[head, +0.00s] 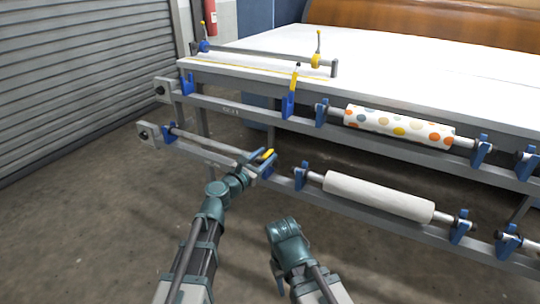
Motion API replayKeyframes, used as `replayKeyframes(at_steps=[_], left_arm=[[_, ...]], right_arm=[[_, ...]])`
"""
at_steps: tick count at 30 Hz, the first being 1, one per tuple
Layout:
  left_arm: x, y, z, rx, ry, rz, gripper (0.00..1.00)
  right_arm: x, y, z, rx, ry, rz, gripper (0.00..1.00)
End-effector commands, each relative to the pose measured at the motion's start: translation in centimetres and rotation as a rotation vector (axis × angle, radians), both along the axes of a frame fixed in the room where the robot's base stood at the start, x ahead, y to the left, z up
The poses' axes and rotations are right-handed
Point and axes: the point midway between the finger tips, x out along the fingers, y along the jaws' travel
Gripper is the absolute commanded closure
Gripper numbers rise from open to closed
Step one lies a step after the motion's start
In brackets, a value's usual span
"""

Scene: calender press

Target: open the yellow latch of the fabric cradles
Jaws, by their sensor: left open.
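A small yellow latch (267,154) sits at the blue cradle (267,172) on the lower rail, at the right end of a bare bar. My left gripper (262,162) is open right at this latch; whether the fingers touch it is hard to tell. Above, another yellow latch (296,76) stands upright on a blue cradle (289,106) of the upper rail. My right gripper (279,285) hangs low in front, away from the rails, and its fingers are too dark to read.
A dotted fabric roll (400,126) lies in the upper cradles and a white roll (378,196) in the lower ones. A white table (400,75) stands behind. A shutter (80,80) is at left. The floor in front (110,225) is clear.

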Motion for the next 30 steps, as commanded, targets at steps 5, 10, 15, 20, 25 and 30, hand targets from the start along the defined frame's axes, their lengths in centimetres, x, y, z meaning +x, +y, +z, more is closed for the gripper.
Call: replayKeyframes(at_steps=[5, 10, 15, 20, 25, 30], left_arm=[[0.21, -0.09, 0.00, 0.000, 0.000, 0.000, 0.55], [0.18, -0.09, 0.00, 0.000, 0.000, 0.000, 0.66], [0.16, -0.10, 0.00, 0.000, 0.000, -0.001, 0.97], [0.13, -0.15, -0.01, 0.000, 0.000, -0.002, 1.00], [0.09, -0.19, -0.01, 0.001, 0.000, -0.003, 1.00], [0.06, -0.22, -0.02, 0.001, 0.000, -0.005, 1.00]], right_arm=[[0.00, 0.01, 0.00, 0.000, 0.000, 0.000, 0.50], [0.00, 0.01, 0.00, 0.000, 0.000, 0.000, 0.50], [0.00, 0.01, 0.00, 0.000, 0.000, 0.000, 0.50], [0.00, 0.01, 0.00, 0.000, 0.000, 0.000, 0.50], [0.00, 0.01, -0.01, 0.000, 0.000, 0.000, 0.50], [0.00, 0.01, -0.01, 0.000, 0.000, 0.000, 0.50]])
